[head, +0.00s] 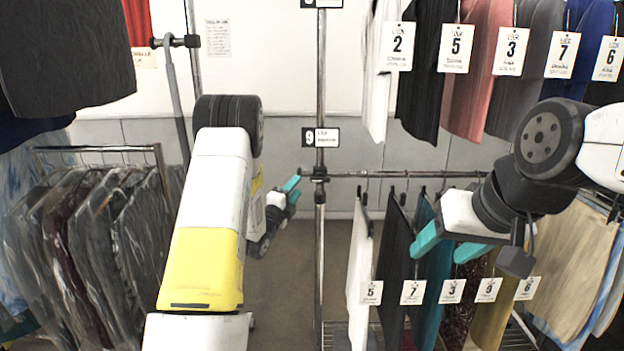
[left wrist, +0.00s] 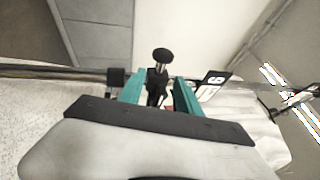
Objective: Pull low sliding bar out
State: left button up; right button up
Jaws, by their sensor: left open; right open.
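The low sliding bar (head: 400,174) runs level to the right from a black clamp (head: 319,174) on the upright chrome post (head: 320,235). Garments hang from it. My left gripper (head: 291,190) is open and left of the post, near the clamp's height. In the left wrist view, the black clamp and its round knob (left wrist: 162,55) show between the teal fingers of the left gripper (left wrist: 160,92); I cannot tell whether they touch. My right gripper (head: 449,244) is open, in front of the low hanging garments, and hides part of them.
A white number sign (head: 321,137) sits on the post above the clamp. Garments with number tags, such as a pink one (head: 485,70), hang above. A rack of plastic-covered clothes (head: 90,230) stands left.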

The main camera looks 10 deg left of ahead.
aim_at(305, 175)
pick_arm(q)
jog(key=x, duration=0.7)
grip_shut()
dwell(1.3)
